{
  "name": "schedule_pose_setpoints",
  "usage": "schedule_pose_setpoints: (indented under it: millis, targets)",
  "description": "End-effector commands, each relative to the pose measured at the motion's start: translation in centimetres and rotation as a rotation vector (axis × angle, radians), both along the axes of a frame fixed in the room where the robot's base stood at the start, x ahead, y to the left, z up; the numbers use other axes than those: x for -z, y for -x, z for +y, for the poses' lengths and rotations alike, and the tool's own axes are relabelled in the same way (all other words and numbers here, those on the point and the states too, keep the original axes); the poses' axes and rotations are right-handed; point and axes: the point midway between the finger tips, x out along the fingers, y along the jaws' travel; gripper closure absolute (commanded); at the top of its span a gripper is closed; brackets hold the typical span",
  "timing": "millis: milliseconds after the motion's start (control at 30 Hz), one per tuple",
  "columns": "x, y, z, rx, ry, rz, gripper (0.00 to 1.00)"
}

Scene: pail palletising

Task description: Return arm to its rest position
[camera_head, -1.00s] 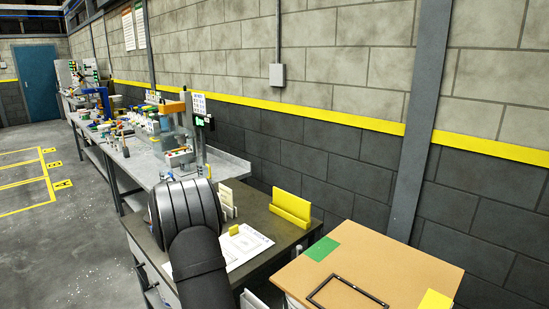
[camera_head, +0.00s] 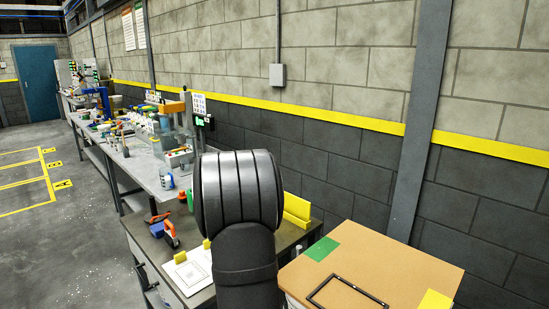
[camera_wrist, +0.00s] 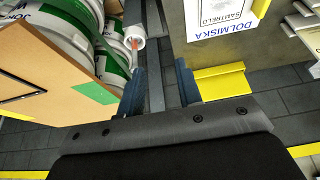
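My gripper (camera_wrist: 160,76) shows in the wrist view with its two blue fingers spread apart. Nothing is held between them. It is over the gap between the tan board (camera_wrist: 35,65) on the left and the dark table (camera_wrist: 205,62) on the right. In the head view my black arm link stands in front of the dark table (camera_head: 142,236) and the gripper itself is hidden. White and green pails (camera_wrist: 62,22) show beyond the tan board in the wrist view.
The tan board (camera_head: 395,262) with a green patch (camera_head: 322,249) and a black frame (camera_head: 318,291) is to the right of my arm. A yellow angled piece (camera_head: 297,209), a printed sheet (camera_head: 190,272) and an orange tool (camera_head: 170,232) are on the dark table. A grey workbench (camera_head: 152,172) extends behind.

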Motion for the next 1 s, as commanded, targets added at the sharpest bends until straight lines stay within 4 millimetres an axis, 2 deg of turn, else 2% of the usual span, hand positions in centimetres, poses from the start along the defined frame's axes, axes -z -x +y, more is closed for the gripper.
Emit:
schedule_pose_setpoints:
  millis: [100, 467, 1000]
  targets:
    - [-0.8, 0.8, -2.3, 0.003, -0.001, -0.002, 0.68]
    - [-2.8, 3.8, -8.6, 0.001, 0.0, -0.003, 0.68]
    - [-5.1, 10.2, -17.0, 0.0, -0.001, -0.002, 0.68]
